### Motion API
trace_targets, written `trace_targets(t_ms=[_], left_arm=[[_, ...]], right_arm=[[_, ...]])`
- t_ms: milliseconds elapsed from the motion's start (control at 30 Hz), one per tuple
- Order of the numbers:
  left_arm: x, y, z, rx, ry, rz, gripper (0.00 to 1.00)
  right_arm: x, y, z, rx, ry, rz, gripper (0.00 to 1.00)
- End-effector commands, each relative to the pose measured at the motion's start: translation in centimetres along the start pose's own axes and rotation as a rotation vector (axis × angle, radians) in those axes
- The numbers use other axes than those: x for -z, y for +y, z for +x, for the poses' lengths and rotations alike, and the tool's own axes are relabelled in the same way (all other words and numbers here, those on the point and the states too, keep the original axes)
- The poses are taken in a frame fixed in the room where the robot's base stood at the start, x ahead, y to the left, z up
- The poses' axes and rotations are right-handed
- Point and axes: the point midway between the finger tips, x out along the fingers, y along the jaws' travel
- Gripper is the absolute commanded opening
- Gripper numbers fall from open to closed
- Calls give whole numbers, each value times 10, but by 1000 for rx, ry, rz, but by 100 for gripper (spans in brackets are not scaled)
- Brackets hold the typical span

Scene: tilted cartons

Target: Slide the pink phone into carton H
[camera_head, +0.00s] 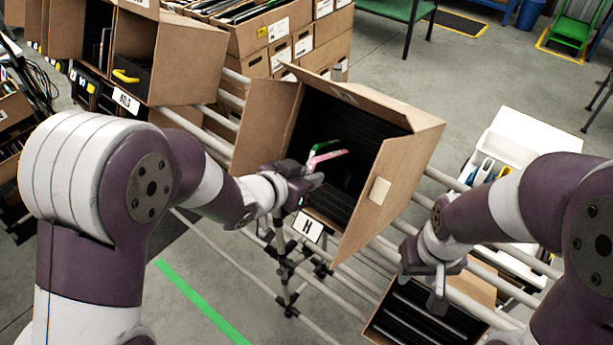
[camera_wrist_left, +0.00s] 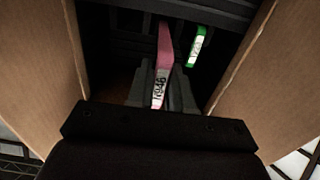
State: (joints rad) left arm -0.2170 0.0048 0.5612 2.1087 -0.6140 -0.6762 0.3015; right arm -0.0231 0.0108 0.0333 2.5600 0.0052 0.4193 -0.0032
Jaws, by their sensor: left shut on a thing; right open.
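Carton H (camera_head: 408,165) is a tilted, open brown carton with a black slotted inside, in the middle of the head view. Its white H label (camera_head: 307,227) is at the lower front edge. The pink phone (camera_head: 328,157) is thin and stands at the carton's mouth; in the left wrist view the pink phone (camera_wrist_left: 165,50) shows a white numbered label on its near end. My left gripper (camera_head: 314,180) is shut on this end, with its dark fingers (camera_wrist_left: 160,92) on either side. My right gripper (camera_head: 437,285) is open and empty, right of and below carton H.
A green thin item (camera_wrist_left: 197,45) with a white label stands in carton H, right of the pink phone. Another carton (camera_head: 400,325) with black slots lies below my right gripper. Other cartons (camera_head: 185,60) stand at upper left, on a rack of pale rails (camera_head: 215,145).

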Motion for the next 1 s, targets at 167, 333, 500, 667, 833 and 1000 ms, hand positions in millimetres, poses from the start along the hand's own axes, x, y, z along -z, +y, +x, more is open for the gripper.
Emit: trace_targets(t_ms=[167,333,500,667,833,1000], left_arm=[[1,0,0,0,2,0,0],[-2,0,3,0,2,0,0],[-6,0,11,-1,2,1,0],[-6,0,13,0,2,1,0],[-5,0,12,0,2,1,0],[-5,0,12,0,2,0,0]], right_arm=[[0,0,0,0,0,0,43],[0,0,4,0,0,0,43],[-1,0,9,0,0,0,43],[-1,0,10,0,0,0,43],[-1,0,9,0,0,0,43],[-1,0,9,0,0,0,43]])
